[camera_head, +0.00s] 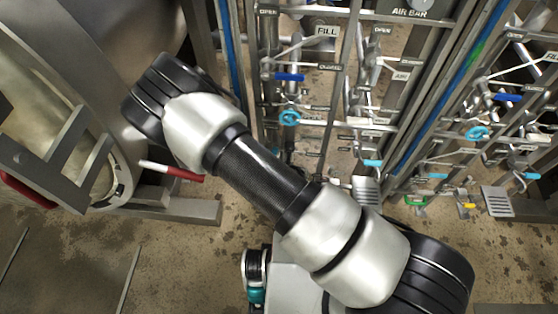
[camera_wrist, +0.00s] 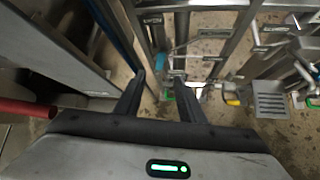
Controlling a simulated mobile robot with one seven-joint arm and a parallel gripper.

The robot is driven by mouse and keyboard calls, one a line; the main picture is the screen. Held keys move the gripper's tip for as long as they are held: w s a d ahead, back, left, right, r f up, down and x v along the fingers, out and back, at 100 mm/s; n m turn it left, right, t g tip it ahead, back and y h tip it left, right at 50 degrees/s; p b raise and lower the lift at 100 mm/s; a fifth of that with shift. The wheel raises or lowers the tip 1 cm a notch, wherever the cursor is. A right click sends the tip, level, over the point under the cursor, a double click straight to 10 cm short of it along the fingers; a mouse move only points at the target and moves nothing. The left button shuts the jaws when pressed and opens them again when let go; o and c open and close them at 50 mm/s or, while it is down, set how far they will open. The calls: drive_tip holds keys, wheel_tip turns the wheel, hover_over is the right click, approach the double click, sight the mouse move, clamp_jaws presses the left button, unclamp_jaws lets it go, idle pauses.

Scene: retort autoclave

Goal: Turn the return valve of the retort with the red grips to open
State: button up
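My gripper (camera_wrist: 160,77) shows in the wrist view with its two dark fingers apart. A light-blue valve handle (camera_wrist: 162,64) shows between and beyond the fingertips; I cannot tell how far off it is. The retort with red grips stands at the left in the head view; one white bar has a red grip (camera_head: 182,173). A red grip also shows in the wrist view (camera_wrist: 27,108). The nearer pipe panel carries a blue lever (camera_head: 289,77), a blue handwheel (camera_head: 289,117) and a light-blue handle (camera_head: 372,163). I cannot read which is the return valve. My arm hides my gripper in the head view.
A second pipe panel with a blue handwheel (camera_head: 477,133) stands at the right. Low down are a green valve (camera_head: 415,201), a yellow handle (camera_wrist: 233,101) and a floor grate (camera_head: 497,201). Upright posts flank the panels. The floor at lower left is bare.

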drive_tip(key=shift+s+r, duration=0.2)
drive_tip(key=shift+s, duration=0.05)
